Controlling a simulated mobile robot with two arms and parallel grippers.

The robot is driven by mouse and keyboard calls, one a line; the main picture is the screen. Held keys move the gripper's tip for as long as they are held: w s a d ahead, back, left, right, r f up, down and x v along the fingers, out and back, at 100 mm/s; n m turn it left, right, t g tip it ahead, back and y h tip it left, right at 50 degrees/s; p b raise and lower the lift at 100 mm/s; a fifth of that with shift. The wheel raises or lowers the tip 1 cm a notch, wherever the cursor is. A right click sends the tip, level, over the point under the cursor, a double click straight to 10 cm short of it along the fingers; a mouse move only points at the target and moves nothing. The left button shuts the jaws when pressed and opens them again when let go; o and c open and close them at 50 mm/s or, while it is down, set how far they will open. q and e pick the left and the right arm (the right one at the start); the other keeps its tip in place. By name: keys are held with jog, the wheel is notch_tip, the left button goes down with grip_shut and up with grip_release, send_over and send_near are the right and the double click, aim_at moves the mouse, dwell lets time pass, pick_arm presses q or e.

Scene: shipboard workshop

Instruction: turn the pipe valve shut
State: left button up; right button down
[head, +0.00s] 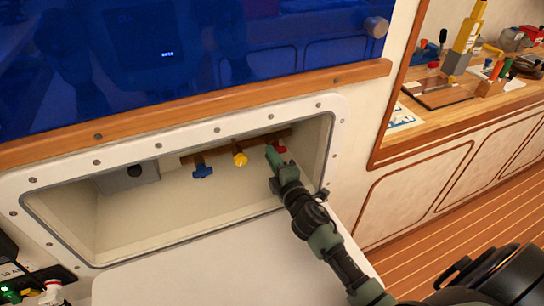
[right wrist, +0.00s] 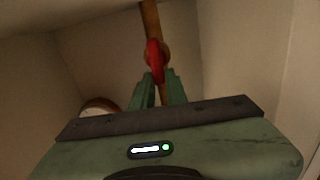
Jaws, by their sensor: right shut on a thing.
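A copper-brown pipe (head: 218,152) runs along the back of a white wall recess and carries a blue valve (head: 202,172), a yellow valve (head: 240,160) and a red valve (head: 279,149). My right gripper (head: 273,153) reaches into the recess at the red valve and partly covers it. In the right wrist view, the red handle (right wrist: 154,58) stands narrow and upright against the pipe (right wrist: 151,20). The green fingers (right wrist: 159,86) are shut on its lower end. My left gripper is not in view.
The recess has a bolted white rim (head: 217,130) close around my right arm. A grey box (head: 127,178) with a black knob sits at its left. A wooden ledge (head: 180,107) runs above. A cluttered workbench (head: 470,108) stands at the right.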

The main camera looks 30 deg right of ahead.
jog(key=c, duration=1.4)
grip_release()
jog(key=shift+c, duration=0.2)
jog(key=shift+s, duration=0.1)
jog(key=s, duration=0.5)
jog(key=s+b, duration=0.1)
jog(key=s, duration=0.1)
jog(key=shift+s+a, duration=0.25)
jog(key=shift+s, duration=0.15)
jog(key=shift+f, duration=0.15)
